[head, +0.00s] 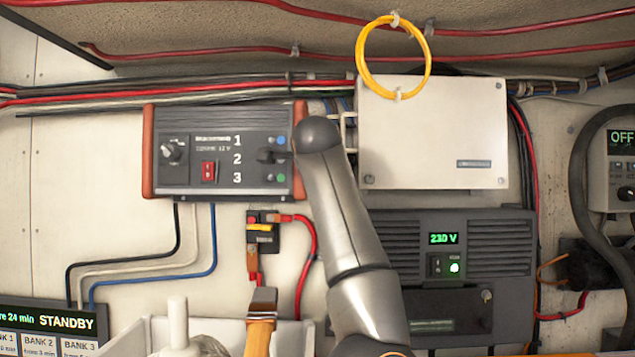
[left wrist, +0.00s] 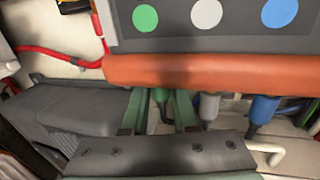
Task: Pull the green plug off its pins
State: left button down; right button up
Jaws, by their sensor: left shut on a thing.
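The green plug (left wrist: 160,95) shows in the left wrist view at the lower edge of the orange end cap (left wrist: 190,72), in line with the green dot (left wrist: 145,18). A dark cable runs from it. My left gripper (left wrist: 158,104) has a finger on each side of the plug and is shut on it. The cap hides the pins, so I cannot tell how far the plug sits on them. In the head view, the grey charger box (head: 222,150) is at the left; my left arm covers its right side, hiding the gripper and plugs. My right gripper is not in view.
The grey plug (left wrist: 209,108) and blue plug (left wrist: 263,110) stand close beside the green one. In the head view, a cream box (head: 430,135) and a dark 230 V unit (head: 470,270) are right of my arm. A red cable (head: 312,250) hangs left of it.

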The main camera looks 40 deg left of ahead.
pick_arm(q)
jog(key=shift+w+d, duration=0.8)
jog(key=shift+d, duration=0.1)
jog(key=c, duration=0.9)
grip_release()
jog(key=shift+s, duration=0.1)
jog(key=s+d+b, duration=0.2)
jog(key=s, duration=0.1)
jog(key=s+d+b, duration=0.2)
jog(key=s+d, duration=0.1)
jog(key=shift+s, duration=0.1)
